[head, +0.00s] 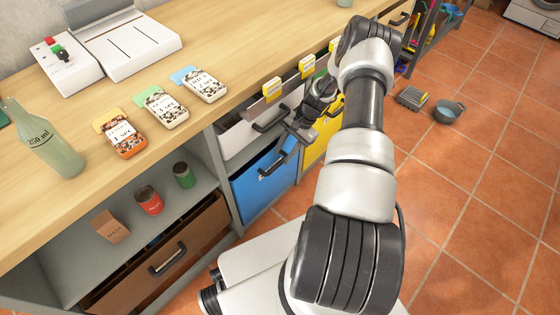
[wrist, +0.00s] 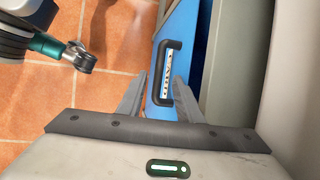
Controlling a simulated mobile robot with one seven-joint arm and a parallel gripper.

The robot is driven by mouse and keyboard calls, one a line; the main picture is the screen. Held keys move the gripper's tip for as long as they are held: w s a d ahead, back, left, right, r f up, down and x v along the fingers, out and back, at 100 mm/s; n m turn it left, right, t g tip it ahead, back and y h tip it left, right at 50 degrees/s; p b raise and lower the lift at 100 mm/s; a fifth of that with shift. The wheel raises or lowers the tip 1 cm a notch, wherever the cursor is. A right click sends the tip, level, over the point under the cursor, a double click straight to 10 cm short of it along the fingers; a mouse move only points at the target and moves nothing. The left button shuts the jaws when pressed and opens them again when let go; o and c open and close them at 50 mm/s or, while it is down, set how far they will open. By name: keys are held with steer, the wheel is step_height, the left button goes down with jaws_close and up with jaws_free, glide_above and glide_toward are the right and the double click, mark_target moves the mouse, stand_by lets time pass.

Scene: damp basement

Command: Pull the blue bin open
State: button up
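The blue bin (head: 255,187) sits in the lower slot of the bench front, below a white bin, and looks closed. Its black handle (head: 270,172) is on the front face. My gripper (wrist: 160,80) is open, with one finger on each side of the handle's near end. I cannot tell whether either finger touches it. In the head view, my gripper (head: 288,150) is at the bin's upper right front, partly hidden by my arm.
A white bin (head: 242,135) with a black handle is directly above, and a yellow bin (head: 318,143) is to the right. A brown drawer (head: 150,275) is at lower left.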

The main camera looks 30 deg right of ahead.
mark_target(278, 165)
steer(key=shift+d+b+x, duration=0.2)
steer(key=shift+b+x, duration=0.15)
steer(key=shift+x, duration=2.05)
jaws_close()
